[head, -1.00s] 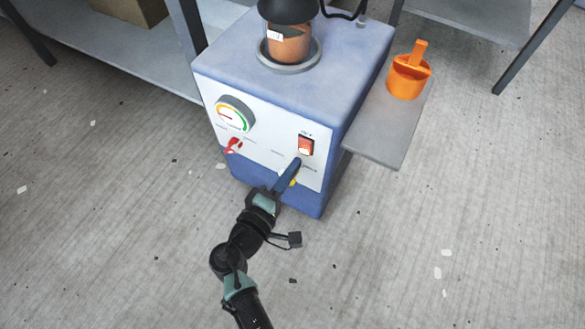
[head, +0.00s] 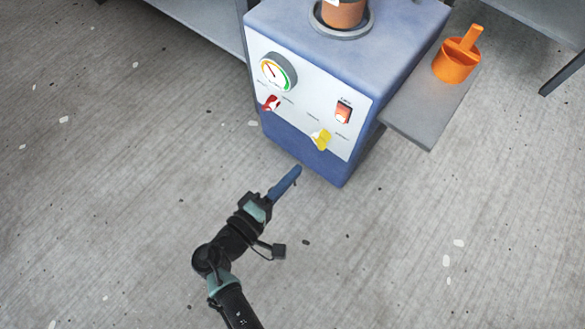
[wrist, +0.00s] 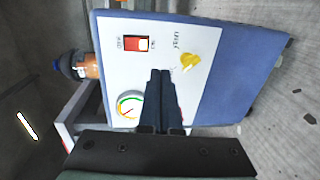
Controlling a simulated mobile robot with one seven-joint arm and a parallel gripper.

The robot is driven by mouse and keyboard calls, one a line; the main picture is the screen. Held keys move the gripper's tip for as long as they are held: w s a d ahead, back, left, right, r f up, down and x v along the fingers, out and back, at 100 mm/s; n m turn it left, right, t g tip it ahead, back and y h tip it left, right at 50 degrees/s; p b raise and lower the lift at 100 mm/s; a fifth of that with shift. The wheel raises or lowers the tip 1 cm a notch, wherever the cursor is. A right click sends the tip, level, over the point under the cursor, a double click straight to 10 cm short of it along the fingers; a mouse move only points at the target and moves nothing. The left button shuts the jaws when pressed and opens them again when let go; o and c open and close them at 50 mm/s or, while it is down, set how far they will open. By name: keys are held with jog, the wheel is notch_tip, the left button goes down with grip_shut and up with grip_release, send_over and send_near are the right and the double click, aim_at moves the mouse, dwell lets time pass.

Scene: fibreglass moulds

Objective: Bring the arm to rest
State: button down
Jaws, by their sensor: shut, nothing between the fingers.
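My gripper (head: 297,170) is shut and empty, its blue fingers pressed together and pointing up and right. In the head view it is in the air in front of the blue machine (head: 300,150), apart from its panel. The machine's white front panel carries a round gauge (head: 278,72), a red knob (head: 271,102), a yellow knob (head: 321,139) and a red rocker switch (head: 344,111). In the wrist view the closed fingers (wrist: 160,75) cover part of the panel, with the yellow knob (wrist: 187,63) just beyond them and the switch (wrist: 135,44) to their upper left.
An orange cup with a handle (head: 456,61) stands on a grey side shelf (head: 418,118) right of the machine. A copper-coloured jar (head: 343,14) sits in a ring on the machine's top. The grey floor (head: 420,250) around my arm is clear apart from small flecks.

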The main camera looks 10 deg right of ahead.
jog(key=shift+w+r, duration=0.1)
jog(key=w+a+r+m+t+y+p, duration=0.1)
jog(key=w+r+m+y, duration=0.15)
jog(key=w+r, duration=0.6)
jog(key=w+a+r+m+t+y+p, duration=0.1)
jog(key=w+r+m+y, duration=0.3)
jog(key=r, duration=0.7)
jog(key=w+a+r+m+t, duration=0.1)
jog(key=w+r+t, duration=0.15)
jog(key=r, duration=0.65)
jog(key=w+a+r+t, duration=0.1)
jog(key=r+t, duration=0.2)
jog(key=r, duration=0.7)
jog(key=s+a+r+t+y+p, duration=0.1)
jog(key=s+r+t+y, duration=0.15)
jog(key=s+r, duration=0.6)
jog(key=s+r+t+y+p, duration=0.1)
jog(key=s+r+t+y, duration=0.2)
jog(key=r, duration=1)
jog(key=s+a+r+t+y+p, duration=0.15)
jog(key=s+r+t, duration=0.3)
jog(key=r, duration=0.65)
notch_tip(320, 180, up, 35)
jog(key=p, duration=3.6)
jog(key=shift+d, duration=0.3)
